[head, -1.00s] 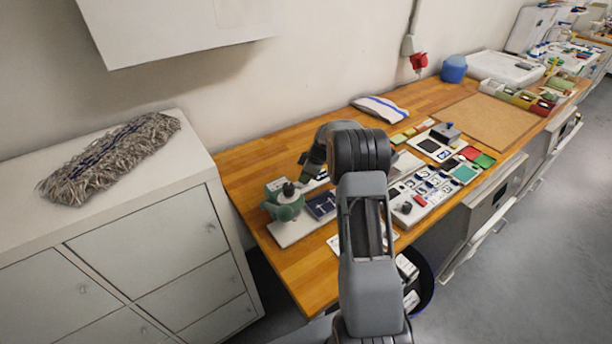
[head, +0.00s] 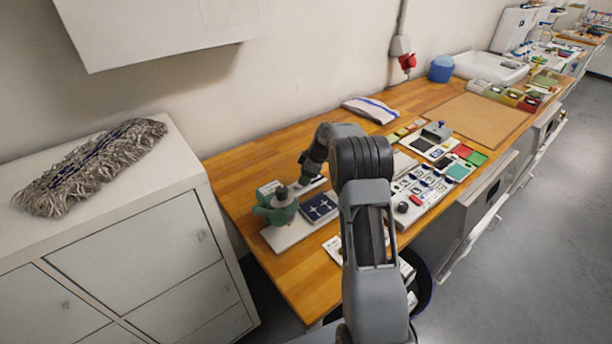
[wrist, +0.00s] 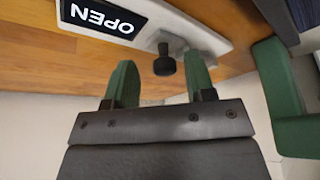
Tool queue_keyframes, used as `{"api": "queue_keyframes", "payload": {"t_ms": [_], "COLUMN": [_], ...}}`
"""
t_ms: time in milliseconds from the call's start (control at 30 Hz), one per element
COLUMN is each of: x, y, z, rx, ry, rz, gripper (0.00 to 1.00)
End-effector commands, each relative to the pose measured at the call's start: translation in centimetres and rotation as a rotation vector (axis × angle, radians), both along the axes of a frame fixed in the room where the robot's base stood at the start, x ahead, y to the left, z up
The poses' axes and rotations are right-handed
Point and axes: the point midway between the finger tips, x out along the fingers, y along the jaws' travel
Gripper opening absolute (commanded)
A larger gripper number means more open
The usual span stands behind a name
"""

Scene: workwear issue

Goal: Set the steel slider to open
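The steel slider (wrist: 172,43) sits on a white plate (wrist: 200,37) in the wrist view and carries a dark round knob (wrist: 164,66). A black label reading OPEN (wrist: 103,17) is on the plate, to the left of the slider and upside down in the picture. My gripper (wrist: 160,66) is open, with its two green fingers either side of the knob in the picture. I cannot tell whether the fingers touch it. In the head view my gripper is at the wooden bench, mostly hidden by my own wrist, and I cannot make out the slider there.
A green device with a dark knob (head: 279,205) stands left of my gripper on the bench (head: 238,165). A panel with labels and a red button (head: 416,200) is to the right. A folded cloth (head: 371,110) lies behind.

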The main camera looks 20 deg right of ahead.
Motion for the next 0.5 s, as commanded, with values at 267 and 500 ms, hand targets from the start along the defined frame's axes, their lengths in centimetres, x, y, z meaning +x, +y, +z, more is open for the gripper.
{"api": "queue_keyframes", "payload": {"t_ms": [267, 500], "x": [0.0, -0.6], "y": [0.1, -1.2], "z": [0.1, 3.1], "rx": [0.002, -0.001], "ry": [0.001, -0.004], "rz": [0.002, -0.002], "gripper": [0.5, 0.5]}}
